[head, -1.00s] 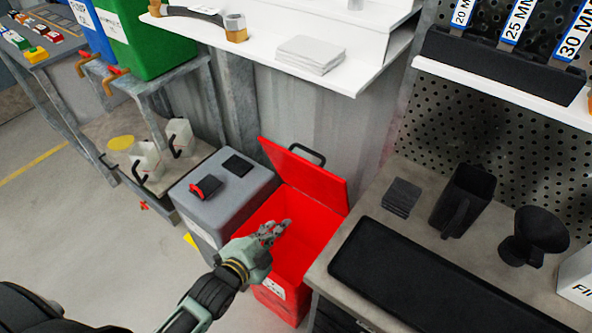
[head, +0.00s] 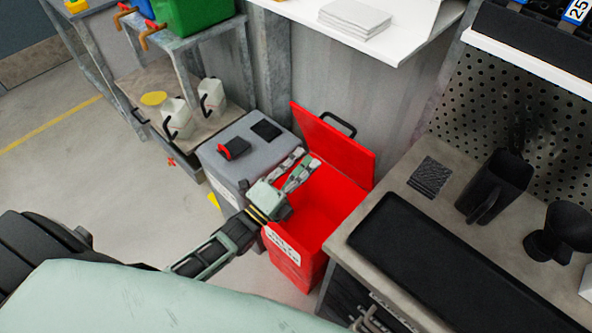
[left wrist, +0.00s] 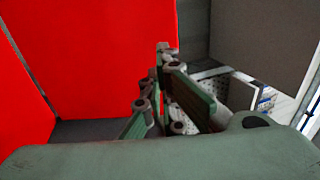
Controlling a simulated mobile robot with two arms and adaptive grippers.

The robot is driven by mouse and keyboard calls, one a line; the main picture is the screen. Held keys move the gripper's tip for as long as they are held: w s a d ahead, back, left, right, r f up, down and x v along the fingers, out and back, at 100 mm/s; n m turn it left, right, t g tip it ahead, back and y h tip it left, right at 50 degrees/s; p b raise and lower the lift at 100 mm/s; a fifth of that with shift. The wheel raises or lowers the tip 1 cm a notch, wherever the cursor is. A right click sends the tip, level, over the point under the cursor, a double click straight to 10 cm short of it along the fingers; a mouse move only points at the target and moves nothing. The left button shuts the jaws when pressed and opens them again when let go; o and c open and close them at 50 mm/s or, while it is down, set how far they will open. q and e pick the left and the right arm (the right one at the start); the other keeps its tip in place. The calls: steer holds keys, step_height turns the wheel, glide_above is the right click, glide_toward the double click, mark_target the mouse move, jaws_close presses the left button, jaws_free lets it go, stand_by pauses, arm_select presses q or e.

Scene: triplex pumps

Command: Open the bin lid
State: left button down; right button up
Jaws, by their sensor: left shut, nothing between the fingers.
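The red bin (head: 296,267) stands on the floor between a grey bin and the workbench, and its inside shows. Its red lid (head: 340,148) stands up, tilted back toward the wall, with a black handle (head: 338,124) on its top edge. My left gripper (head: 303,166) is over the bin's left side, close in front of the raised lid, shut and empty. Whether it touches the lid cannot be told. In the left wrist view the fingers (left wrist: 168,98) show in front of a large red panel. My right gripper is not in view.
The grey bin (head: 222,172), with a black and red item on it, stands close on the left. The workbench (head: 395,190), with a black tray and black containers, borders the right. A white shelf (head: 375,50) overhangs behind. Floor (head: 90,180) is free at left.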

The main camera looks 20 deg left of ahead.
arm_select(q)
steer(key=b, duration=0.1)
glide_toward(340, 121)
steer(key=x, duration=0.3)
steer(key=shift+w+d+f, duration=0.1)
steer(key=shift+w+d, duration=0.15)
steer(key=shift+w, duration=0.1)
steer(key=shift+w+r+p, duration=0.2)
steer(key=shift+r+p, duration=0.05)
steer(key=shift+p, duration=0.05)
steer(key=w+p, duration=0.1)
steer(key=w+d+r+g+p, duration=0.1)
steer(key=w+p, duration=0.1)
steer(key=w+d+r+g+p, duration=0.1)
steer(key=p, duration=0.1)
steer(key=shift+w+r+y, duration=0.15)
steer(key=shift+w+y, duration=0.15)
steer(key=shift+y, duration=0.1)
steer(key=shift+g, duration=0.5)
steer(key=b+x, duration=0.1)
steer(key=x, duration=0.3)
steer(key=shift+w+f+b, duration=0.25)
steer(key=shift+w+b, duration=0.05)
steer(key=shift+b, duration=0.05)
